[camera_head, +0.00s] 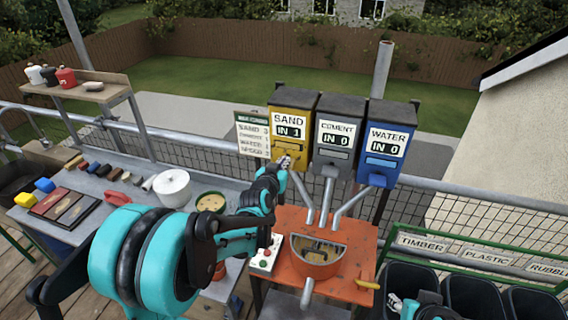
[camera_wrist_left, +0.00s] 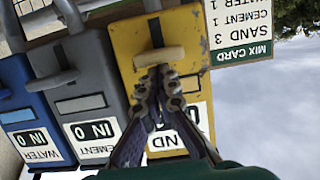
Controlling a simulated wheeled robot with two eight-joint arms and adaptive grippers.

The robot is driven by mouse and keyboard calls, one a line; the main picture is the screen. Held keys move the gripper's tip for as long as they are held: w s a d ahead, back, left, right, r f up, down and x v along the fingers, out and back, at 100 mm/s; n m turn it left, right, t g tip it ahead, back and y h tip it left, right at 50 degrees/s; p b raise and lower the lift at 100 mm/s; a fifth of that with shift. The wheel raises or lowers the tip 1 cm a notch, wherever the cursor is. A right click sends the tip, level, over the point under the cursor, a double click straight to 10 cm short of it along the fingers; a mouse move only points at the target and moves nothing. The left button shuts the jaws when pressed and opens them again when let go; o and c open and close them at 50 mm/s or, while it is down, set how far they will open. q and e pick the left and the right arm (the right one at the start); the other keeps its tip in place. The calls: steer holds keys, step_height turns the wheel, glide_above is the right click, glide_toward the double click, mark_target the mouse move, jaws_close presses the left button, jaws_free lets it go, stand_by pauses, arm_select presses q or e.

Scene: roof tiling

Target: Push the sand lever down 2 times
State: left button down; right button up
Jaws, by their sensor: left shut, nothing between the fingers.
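The yellow sand dispenser (camera_head: 303,147) stands leftmost of three on the railing, its counter reading IN 1. It fills the middle of the left wrist view (camera_wrist_left: 190,36), which is upside down. Its pale lever (camera_wrist_left: 159,57) sticks out at a dark vertical slot. My left gripper (camera_head: 284,162) is at the front of the dispenser. Its fingers (camera_wrist_left: 159,74) are shut and empty, with tips right at the lever; whether they touch cannot be told. In the head view the gripper hides most of the lever. My right gripper (camera_head: 395,301) shows only partly at the bottom edge.
The grey cement dispenser (camera_head: 334,155) and blue water dispenser (camera_head: 389,150) stand close to the right, both reading IN 0. A mix card (camera_head: 252,136) hangs on the left. Chutes lead down to an orange mixer (camera_head: 316,268). A cluttered workbench (camera_head: 120,205) is at left.

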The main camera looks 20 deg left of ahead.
arm_select(q)
step_height(320, 180, down, 4)
steer(key=b, duration=0.3)
steer(key=shift+s+r, duration=0.1)
steer(key=shift+r, duration=0.1)
arm_select(e)
step_height(320, 180, down, 3)
steer(key=shift+s+f, duration=0.1)
arm_select(q)
steer(key=shift+r, duration=0.1)
steer(key=s+r+p, duration=0.3)
steer(key=s+r, duration=0.3)
steer(key=s, duration=0.3)
steer(key=shift+s+a+r, duration=0.2)
steer(key=shift+s, duration=0.15)
arm_select(e)
steer(key=r, duration=0.3)
steer(key=shift+s+a+r, duration=0.15)
steer(key=shift+s+r, duration=0.15)
